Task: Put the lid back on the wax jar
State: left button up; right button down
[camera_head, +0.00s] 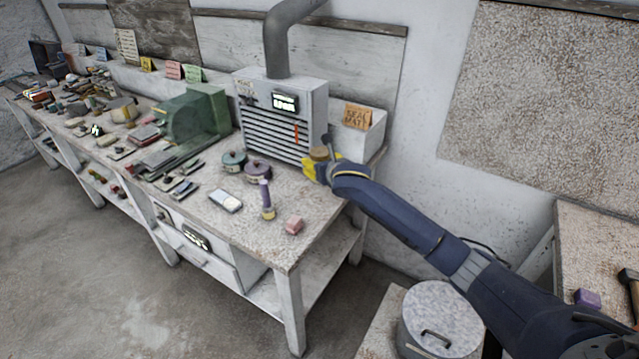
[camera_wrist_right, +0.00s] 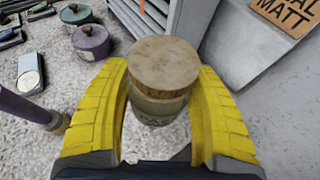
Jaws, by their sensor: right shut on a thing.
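The lid (camera_wrist_right: 165,66) is a round, tan wooden disc between my right gripper's fingers. The wax jar (camera_wrist_right: 158,112) is a pale, squat jar with dark marks on its side, directly below the lid; most of it is hidden. The lid appears level above the jar's mouth, but I cannot tell whether it is fully seated. My right gripper (camera_wrist_right: 165,95) has yellow ribbed fingers closed at both sides of the lid. In the head view the lid (camera_head: 319,153) shows at the yellow fingers, near the bench's right end. My left gripper is not in view.
A grey vented box (camera_head: 283,115) with a pipe stands behind. A white bin with a "MATT" card (camera_head: 358,116) is at the right. Two lidded pots (camera_head: 257,170), a purple-handled tool (camera_head: 266,198), a flat device (camera_head: 225,201) and a pink block (camera_head: 294,226) lie left and in front.

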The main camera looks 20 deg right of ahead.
jog(key=shift+f, duration=1.75)
jog(key=shift+f, duration=2.15)
jog(key=shift+f, duration=0.15)
jog(key=shift+c, duration=1.9)
grip_release()
jog(key=shift+s, duration=0.1)
jog(key=v, duration=1.1)
jog(key=shift+s+r, duration=0.3)
jog(key=shift+s, duration=0.05)
